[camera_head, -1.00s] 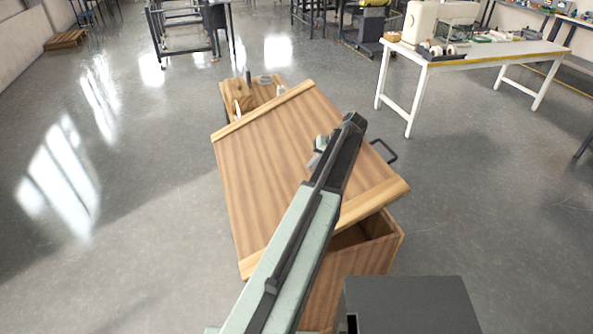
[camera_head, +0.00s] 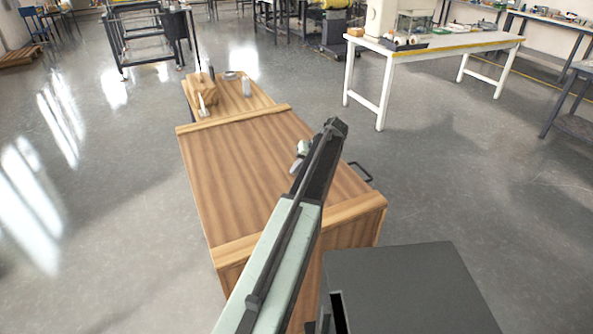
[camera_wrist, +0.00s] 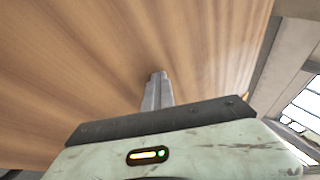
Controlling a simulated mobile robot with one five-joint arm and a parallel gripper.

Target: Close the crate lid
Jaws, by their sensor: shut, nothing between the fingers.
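The wooden crate (camera_head: 355,236) stands on the floor in front of me. Its plank lid (camera_head: 235,170), with a batten across each end, lies over the crate top and appears level with the rim. A dark handle (camera_head: 361,172) sticks out at the crate's right side. My gripper (camera_head: 299,158) is over the right part of the lid, partly hidden behind my arm. In the wrist view my gripper (camera_wrist: 158,80) has its fingers together and empty, with the wood of the lid (camera_wrist: 90,60) filling the view beyond them. I cannot tell whether the fingertips touch it.
A low wooden surface (camera_head: 262,100) with a wooden block (camera_head: 207,93) and small items stands just behind the crate. A white-legged table (camera_head: 440,48) stands at the back right. A metal rack (camera_head: 150,35) stands at the back left. The floor left of the crate is clear.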

